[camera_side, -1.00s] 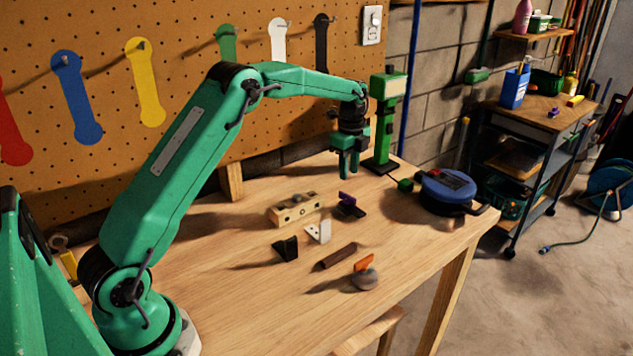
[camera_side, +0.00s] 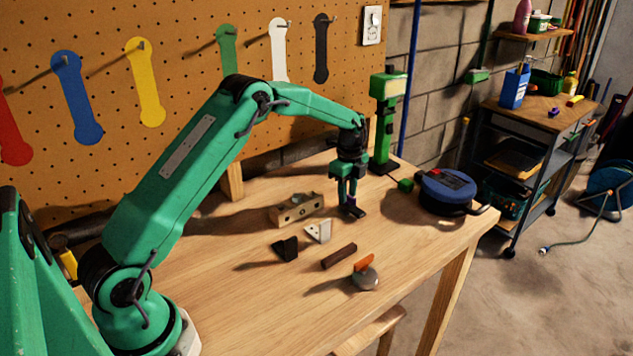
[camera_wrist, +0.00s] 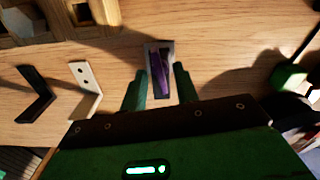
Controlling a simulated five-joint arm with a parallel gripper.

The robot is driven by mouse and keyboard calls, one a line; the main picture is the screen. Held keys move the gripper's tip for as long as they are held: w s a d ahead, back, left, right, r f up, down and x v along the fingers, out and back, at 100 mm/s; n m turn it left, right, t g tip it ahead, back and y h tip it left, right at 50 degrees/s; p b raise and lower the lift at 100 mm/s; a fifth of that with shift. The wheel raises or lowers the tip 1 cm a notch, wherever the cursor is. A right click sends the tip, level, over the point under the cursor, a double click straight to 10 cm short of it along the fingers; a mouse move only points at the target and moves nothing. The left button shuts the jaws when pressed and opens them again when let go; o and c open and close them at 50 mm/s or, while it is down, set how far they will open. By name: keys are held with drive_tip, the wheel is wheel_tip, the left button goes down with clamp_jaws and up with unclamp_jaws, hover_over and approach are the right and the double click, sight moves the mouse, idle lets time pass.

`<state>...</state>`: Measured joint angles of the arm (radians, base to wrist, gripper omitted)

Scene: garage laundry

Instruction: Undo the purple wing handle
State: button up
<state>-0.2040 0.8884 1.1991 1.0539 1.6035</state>
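The purple wing handle (camera_wrist: 158,72) stands on a dark base (camera_wrist: 152,46) on the bench, seen from above in the wrist view. My gripper (camera_wrist: 158,82) is open, with one green finger on each side of the handle and a visible gap to both. In the side view my gripper (camera_side: 346,200) is lowered over the dark base (camera_side: 354,211). There its fingers hide most of the handle, and only a sliver of purple shows between them.
A wooden block with holes (camera_side: 297,209), a white bracket (camera_side: 319,231) and a black bracket (camera_side: 286,248) lie left of the gripper. A dark bar (camera_side: 339,256) and a grey knob with orange wing (camera_side: 366,275) lie in front. A green cube (camera_side: 405,185) and blue round device (camera_side: 447,187) sit right.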

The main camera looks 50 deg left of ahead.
drive_tip(key=shift+f, duration=0.1)
clamp_jaws()
drive_tip(key=shift+n, duration=0.4)
drive_tip(key=n, duration=1)
drive_tip(key=shift+f, duration=0.15)
idle(0.6)
